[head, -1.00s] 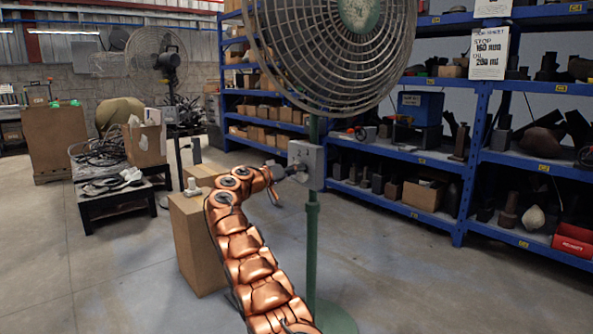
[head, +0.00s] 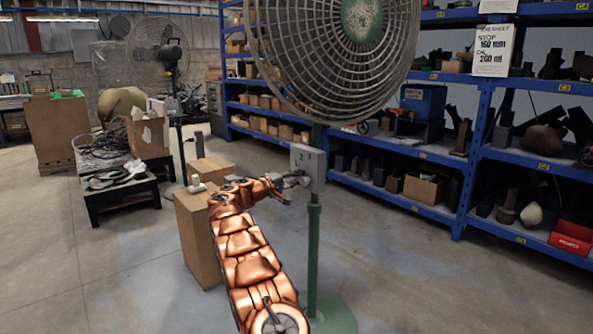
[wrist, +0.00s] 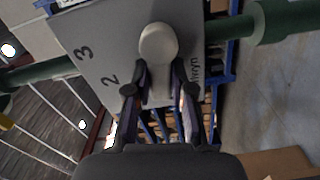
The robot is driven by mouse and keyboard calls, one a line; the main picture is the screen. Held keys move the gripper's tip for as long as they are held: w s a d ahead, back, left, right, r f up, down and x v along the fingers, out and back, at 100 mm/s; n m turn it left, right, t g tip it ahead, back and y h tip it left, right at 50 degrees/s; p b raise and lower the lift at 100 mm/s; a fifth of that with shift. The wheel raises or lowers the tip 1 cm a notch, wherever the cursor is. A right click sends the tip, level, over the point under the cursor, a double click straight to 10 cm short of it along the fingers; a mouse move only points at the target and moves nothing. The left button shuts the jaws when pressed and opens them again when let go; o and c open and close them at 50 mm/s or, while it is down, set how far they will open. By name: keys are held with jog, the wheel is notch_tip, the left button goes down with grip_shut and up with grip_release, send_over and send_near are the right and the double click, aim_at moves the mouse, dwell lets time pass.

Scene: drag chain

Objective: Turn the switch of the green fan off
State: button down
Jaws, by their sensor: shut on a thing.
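The green fan (head: 362,20) stands in front of me, with a round wire cage and a green pole (head: 313,240) on a round base. A grey switch box (head: 312,165) is fixed to the pole below the cage. In the wrist view the box face (wrist: 105,50) shows the numbers 2 and 3. A pale rounded switch knob (wrist: 158,45) sticks out from it. My gripper (wrist: 160,98) has its fingers on either side of the knob's lower part and is shut on it. In the head view my gripper (head: 290,183) is at the box's front; its fingers are small there.
Blue shelves (head: 470,130) with boxes and parts stand behind and right of the fan. A cardboard box (head: 197,235) stands left of my arm. A black low table (head: 115,185) is farther left. Open floor lies at the front right.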

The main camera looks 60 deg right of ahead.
jog(key=shift+w+f+n+p, duration=0.1)
jog(key=shift+f+n+p, duration=0.15)
jog(key=shift+n+p, duration=0.65)
jog(key=shift+n, duration=0.3)
jog(key=c, duration=1)
grip_release()
jog(key=shift+f, duration=0.1)
jog(key=v, duration=1.2)
